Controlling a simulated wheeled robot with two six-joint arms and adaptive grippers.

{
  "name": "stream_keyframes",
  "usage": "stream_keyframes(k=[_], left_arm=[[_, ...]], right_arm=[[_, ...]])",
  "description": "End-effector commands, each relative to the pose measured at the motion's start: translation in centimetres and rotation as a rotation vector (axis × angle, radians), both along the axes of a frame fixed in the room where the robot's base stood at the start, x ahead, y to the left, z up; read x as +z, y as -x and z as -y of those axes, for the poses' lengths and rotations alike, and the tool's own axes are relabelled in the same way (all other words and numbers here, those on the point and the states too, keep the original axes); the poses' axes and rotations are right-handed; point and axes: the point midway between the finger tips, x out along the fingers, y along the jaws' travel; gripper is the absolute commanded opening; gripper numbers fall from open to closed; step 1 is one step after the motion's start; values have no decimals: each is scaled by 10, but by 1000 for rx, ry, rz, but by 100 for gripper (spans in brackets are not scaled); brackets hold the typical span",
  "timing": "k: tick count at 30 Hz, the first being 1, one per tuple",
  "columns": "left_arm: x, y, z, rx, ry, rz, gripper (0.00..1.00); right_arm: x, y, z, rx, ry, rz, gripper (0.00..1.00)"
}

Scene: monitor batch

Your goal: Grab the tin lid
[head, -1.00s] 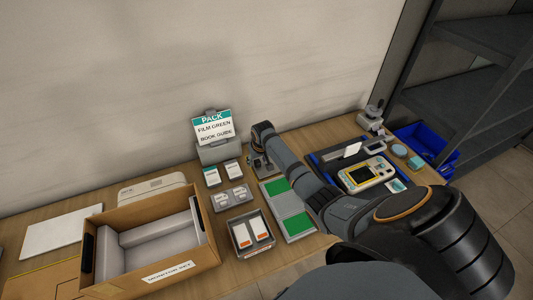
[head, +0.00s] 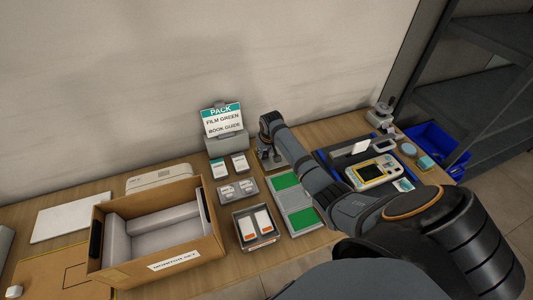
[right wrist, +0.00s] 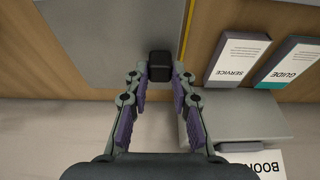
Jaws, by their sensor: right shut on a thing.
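A flat grey panel (right wrist: 110,35), which looks like the tin lid, fills the upper left of the right wrist view. A black block (right wrist: 160,62), like a knob, stands at its edge between my right fingertips. My right gripper (right wrist: 160,75) is shut on this block, with a finger on each side. In the head view my right gripper (head: 267,158) points down behind the tray with green pads, and my arm hides most of what lies under it. I cannot tell whether the panel touches the table. My left gripper is not in view.
A sign stand (head: 226,143) and two cards (head: 240,163) are left of my gripper. A green-padded tray (head: 299,219), a grey tray (head: 240,231) and a large cardboard box (head: 165,258) stand nearer. A blue tray (head: 345,181) lies right. Shelves rise at far right.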

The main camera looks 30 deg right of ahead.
Motion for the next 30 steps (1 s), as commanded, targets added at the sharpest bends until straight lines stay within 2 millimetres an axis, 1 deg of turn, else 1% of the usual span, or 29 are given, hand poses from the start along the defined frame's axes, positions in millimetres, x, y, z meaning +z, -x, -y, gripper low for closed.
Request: stream_keyframes(k=[2,5,9,12,15,18,21,24,30], left_arm=[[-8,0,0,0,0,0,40],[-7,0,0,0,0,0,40],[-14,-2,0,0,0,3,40],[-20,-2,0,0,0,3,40],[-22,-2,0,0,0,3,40],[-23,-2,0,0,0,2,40],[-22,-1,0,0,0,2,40],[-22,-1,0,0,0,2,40],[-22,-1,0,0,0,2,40]], right_arm=[[13,-2,1,1,3,7,0],[38,14,14,1,9,4,0],[77,41,35,2,12,3,0],[88,66,55,2,15,-3,0],[99,84,68,2,13,-3,0],[107,96,75,3,10,-4,0],[112,103,82,1,8,-1,0],[115,108,84,1,4,0,0],[117,110,86,1,0,0,0]])
